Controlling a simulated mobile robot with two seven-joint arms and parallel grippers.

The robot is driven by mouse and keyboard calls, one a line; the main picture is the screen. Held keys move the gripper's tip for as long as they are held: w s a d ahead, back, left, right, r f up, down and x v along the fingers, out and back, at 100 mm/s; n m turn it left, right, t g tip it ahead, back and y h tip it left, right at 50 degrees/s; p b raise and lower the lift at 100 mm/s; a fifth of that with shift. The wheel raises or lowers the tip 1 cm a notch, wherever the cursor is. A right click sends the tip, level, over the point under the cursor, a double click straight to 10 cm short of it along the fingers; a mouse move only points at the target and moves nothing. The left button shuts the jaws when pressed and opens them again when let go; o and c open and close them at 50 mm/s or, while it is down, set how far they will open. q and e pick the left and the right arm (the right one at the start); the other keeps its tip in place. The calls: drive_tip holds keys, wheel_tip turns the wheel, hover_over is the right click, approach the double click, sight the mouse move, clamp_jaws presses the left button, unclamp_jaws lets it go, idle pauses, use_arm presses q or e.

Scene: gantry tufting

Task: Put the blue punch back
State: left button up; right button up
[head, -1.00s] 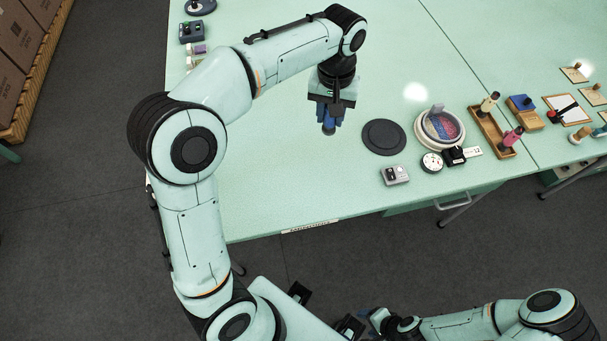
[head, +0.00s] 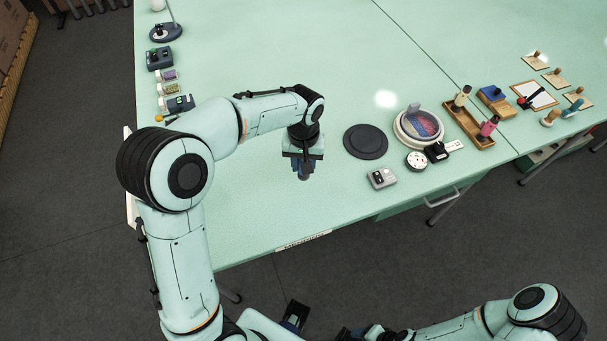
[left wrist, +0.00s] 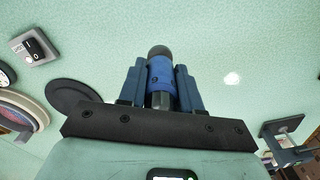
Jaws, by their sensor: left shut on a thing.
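My left gripper (head: 303,172) is shut on the blue punch, a blue cylinder with a dark rounded end. The blue punch (left wrist: 160,72) shows clearly between the two fingers in the left wrist view. In the head view it is mostly hidden by the gripper, above the green table left of the dark round mat. A wooden tray (head: 470,135) at the right holds an olive punch (head: 462,95) and a pink punch (head: 488,126), with bare wood between them. My right gripper (head: 352,333) is at the bottom edge, dark and partly cut off.
Near the dark mat (head: 365,141) are a grey switch box (head: 381,178), a white dial (head: 416,161), a black block (head: 437,152) and a round white-rimmed piece (head: 419,125). A blue-topped block (head: 493,94) and clipboard (head: 534,95) lie farther right. The table's front middle is clear.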

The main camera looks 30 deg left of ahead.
use_arm(q)
drive_tip(key=shift+f, duration=2.55)
drive_tip(key=shift+f+b, duration=0.2)
drive_tip(key=shift+b, duration=0.15)
drive_tip(key=o, duration=0.9)
drive_tip(key=shift+o, duration=0.2)
drive_tip(key=shift+r, duration=0.15)
